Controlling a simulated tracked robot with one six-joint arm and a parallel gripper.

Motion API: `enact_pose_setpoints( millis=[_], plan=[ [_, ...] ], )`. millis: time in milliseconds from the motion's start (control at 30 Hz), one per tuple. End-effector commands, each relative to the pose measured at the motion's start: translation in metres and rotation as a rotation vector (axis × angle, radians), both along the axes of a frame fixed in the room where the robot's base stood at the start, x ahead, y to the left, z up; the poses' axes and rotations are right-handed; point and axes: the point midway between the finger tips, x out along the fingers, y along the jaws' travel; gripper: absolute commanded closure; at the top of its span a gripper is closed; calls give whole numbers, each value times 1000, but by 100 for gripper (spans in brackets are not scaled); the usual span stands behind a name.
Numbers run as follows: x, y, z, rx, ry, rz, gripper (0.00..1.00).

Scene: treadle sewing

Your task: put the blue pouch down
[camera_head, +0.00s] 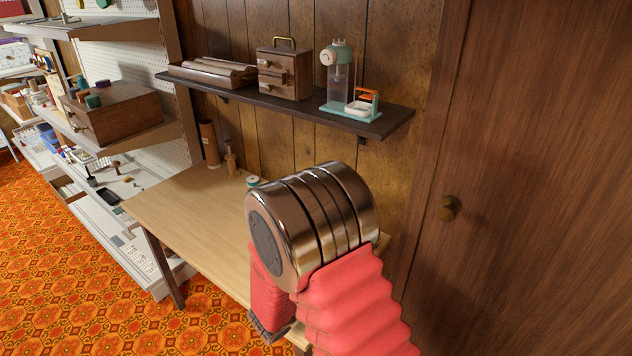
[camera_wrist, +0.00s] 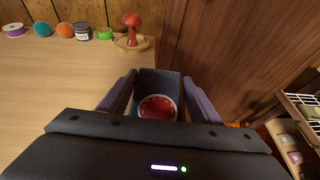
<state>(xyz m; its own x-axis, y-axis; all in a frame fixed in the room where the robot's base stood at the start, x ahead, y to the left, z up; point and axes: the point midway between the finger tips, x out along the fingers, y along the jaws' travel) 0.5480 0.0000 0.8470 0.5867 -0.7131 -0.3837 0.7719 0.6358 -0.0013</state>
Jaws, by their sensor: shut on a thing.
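The blue pouch (camera_wrist: 160,82) is dark blue and open at the top, and a round red thing with a pale rim shows in its mouth. It sits between the two fingers of my gripper (camera_wrist: 158,90) in the wrist view, and the gripper is shut on it. The pouch is by the right end of the wooden table (camera_wrist: 50,85), near the brown door. I cannot tell whether its base touches anything. In the head view my arm hides the pouch and most of the gripper; the table (camera_head: 190,210) shows left of my arm.
A red mushroom-shaped thing (camera_wrist: 132,24) stands on a round wooden base at the table's back. Left of it are a green roll (camera_wrist: 104,34), a dark jar (camera_wrist: 82,31) and other small round items. A wall shelf (camera_head: 290,103) hangs above. The table's left part is clear.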

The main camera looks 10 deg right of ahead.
Motion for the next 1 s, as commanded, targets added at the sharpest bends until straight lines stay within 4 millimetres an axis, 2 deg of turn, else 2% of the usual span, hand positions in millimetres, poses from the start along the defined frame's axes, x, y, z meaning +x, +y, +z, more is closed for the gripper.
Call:
enact_pose_setpoints(
  millis=[500, 800, 1000],
  plan=[
    [31, -4, 69, 1, -5, 298, 65],
    [29, -3, 106, 0, -4, 481, 65],
    [24, -1, 120, -1, -3, 562, 65]
  ],
)
